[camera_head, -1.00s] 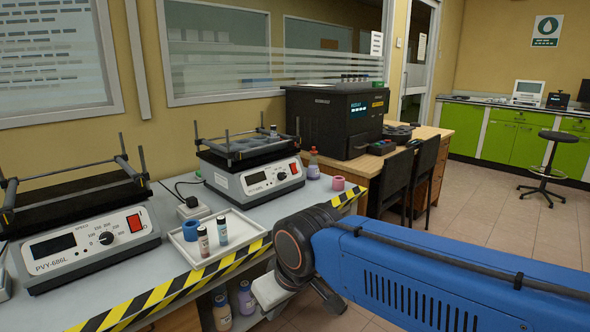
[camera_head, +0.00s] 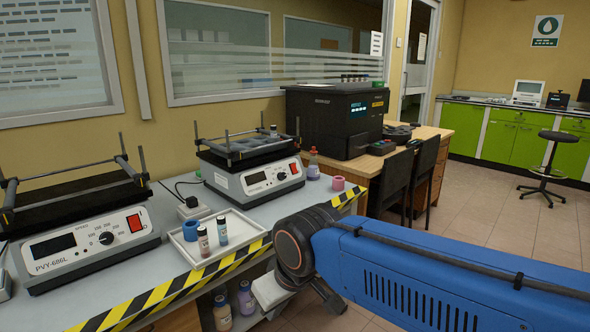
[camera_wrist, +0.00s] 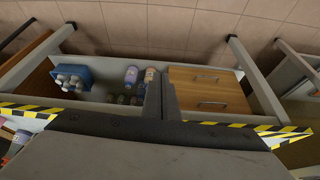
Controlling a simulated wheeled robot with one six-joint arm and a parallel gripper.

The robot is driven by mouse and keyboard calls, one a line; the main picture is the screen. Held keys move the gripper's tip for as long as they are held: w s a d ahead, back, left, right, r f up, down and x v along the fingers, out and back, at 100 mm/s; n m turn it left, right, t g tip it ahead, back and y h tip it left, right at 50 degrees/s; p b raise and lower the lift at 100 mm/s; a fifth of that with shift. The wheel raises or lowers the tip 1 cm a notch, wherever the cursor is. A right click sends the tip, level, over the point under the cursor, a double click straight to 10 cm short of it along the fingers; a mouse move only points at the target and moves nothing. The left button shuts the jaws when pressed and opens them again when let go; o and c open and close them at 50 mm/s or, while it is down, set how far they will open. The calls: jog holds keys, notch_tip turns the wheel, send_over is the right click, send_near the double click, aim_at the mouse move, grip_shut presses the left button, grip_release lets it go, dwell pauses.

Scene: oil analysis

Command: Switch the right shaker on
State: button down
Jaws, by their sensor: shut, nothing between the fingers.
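The right shaker (camera_head: 254,182) stands on the grey bench, a white-fronted unit with a dark display, a dial and a red switch (camera_head: 294,168) at the right of its front panel. A round item sits in its dark rack on top. The left shaker (camera_head: 90,250) stands nearer, with its own red switch. My gripper (camera_wrist: 161,85) shows in the wrist view as two dark fingers together, with nothing between them, over the bench front and lower shelf. In the head view my blue arm is right of the bench, and its fingers cannot be made out. Neither shaker shows in the wrist view.
A white tray (camera_head: 237,243) with two vials and a blue ring lies in front of the right shaker. A pink ring (camera_head: 338,183) and a small bottle (camera_head: 313,166) stand right of it. Striped tape (camera_head: 185,288) marks the bench edge. A black analyser (camera_head: 337,120) is behind.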

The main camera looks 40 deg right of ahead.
jog(key=w+d+r+n+t+h, duration=0.1)
jog(key=w+d+r+t, duration=0.15)
jog(key=w, duration=0.45)
jog(key=w+d+r+n+t+h, duration=0.1)
jog(key=w+d, duration=0.3)
jog(key=w, duration=0.3)
jog(key=n+t+h, duration=0.5)
jog(key=t, duration=0.1)
send_near(294, 168)
jog(key=s+a+r, duration=0.3)
jog(key=s+a, duration=0.2)
jog(key=a, duration=0.4)
jog(key=w+d+n+t+h, duration=0.1)
jog(key=d+n+t+h, duration=0.1)
jog(key=d, duration=1.1)
jog(key=shift+w+d+r+n+h, duration=0.15)
jog(key=shift+d+r+n+h, duration=0.15)
jog(key=shift+n+h, duration=0.45)
jog(key=w+f, duration=0.3)
jog(key=w, duration=0.5)
jog(key=shift+w+a+f, duration=0.15)
jog(key=shift+a, duration=0.2)
